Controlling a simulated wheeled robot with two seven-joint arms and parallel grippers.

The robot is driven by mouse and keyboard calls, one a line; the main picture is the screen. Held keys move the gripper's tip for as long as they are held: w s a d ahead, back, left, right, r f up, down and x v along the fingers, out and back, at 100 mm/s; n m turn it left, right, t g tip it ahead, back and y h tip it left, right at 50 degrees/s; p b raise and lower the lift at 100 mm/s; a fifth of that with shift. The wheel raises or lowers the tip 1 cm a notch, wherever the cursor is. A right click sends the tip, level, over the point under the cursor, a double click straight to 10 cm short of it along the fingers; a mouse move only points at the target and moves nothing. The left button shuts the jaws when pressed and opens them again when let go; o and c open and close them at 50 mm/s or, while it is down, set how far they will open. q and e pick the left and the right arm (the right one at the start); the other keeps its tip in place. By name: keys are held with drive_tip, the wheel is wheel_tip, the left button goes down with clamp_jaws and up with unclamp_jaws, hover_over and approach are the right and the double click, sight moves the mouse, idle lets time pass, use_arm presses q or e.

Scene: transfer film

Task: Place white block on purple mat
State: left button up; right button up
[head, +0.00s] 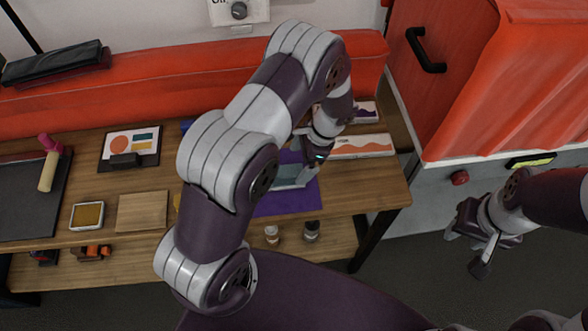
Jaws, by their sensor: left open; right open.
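The purple mat (272,208) lies on the wooden table, partly hidden behind my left arm. A grey-teal flat piece (288,172) shows over the mat beside my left gripper. I cannot make out a plain white block; it may be hidden by the arm. My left gripper (306,174) is open, pointing down over the right part of the mat; its fingers are partly hidden, and I cannot tell whether it touches anything. My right gripper (478,250) is open and empty, off the table's right side above the floor.
White boxes with orange (362,146) and purple (366,112) patterns lie right of and behind the mat. A wooden board (143,212), a yellow pad (88,215), a printed card (131,143) and a pink-headed tool (48,165) lie left. Small bottles (311,231) stand on the lower shelf.

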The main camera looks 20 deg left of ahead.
use_arm(q)
drive_tip(key=b+v, duration=0.1)
drive_tip(key=v, duration=0.6)
drive_tip(key=s+r+n+t+h, duration=0.2)
drive_tip(key=s+r+n, duration=0.2)
drive_tip(key=s+n, duration=0.1)
drive_tip(key=s+a+r+n+t+h, duration=0.1)
drive_tip(key=s+r+n+h, duration=0.1)
drive_tip(key=s+r+n, duration=0.2)
drive_tip(key=s+n, duration=0.2)
drive_tip(key=s, duration=0.2)
drive_tip(key=shift+s+a+t, duration=0.25)
drive_tip(key=shift+t, duration=0.15)
drive_tip(key=shift+s+r, duration=0.15)
drive_tip(key=shift+r, duration=0.05)
